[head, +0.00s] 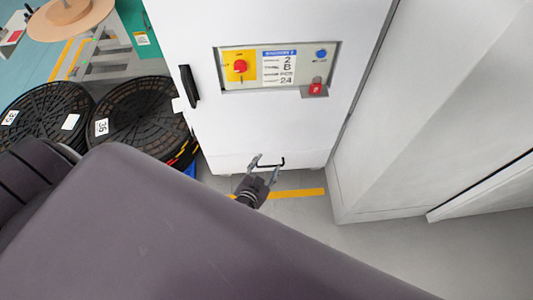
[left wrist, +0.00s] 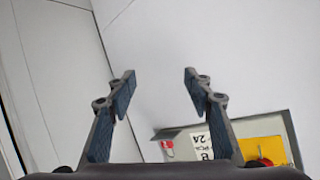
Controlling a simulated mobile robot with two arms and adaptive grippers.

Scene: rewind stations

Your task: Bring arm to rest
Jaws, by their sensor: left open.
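My left gripper (head: 265,172) is open and empty in the head view, in front of the lower part of a white cabinet (head: 265,125). In the left wrist view its two fingers (left wrist: 159,82) stand apart with nothing between them. Behind them is the pale cabinet face. A large dark link of my own arm fills the bottom of the head view and hides much of the floor. My right gripper is not in the head view.
The cabinet's control panel (head: 290,84) has a red knob on yellow and a red button; it also shows in the left wrist view (left wrist: 270,128). Stacked black reels (head: 130,118) stand at left. A white wall (head: 420,120) rises at right. Grey floor (head: 390,243) shows at lower right.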

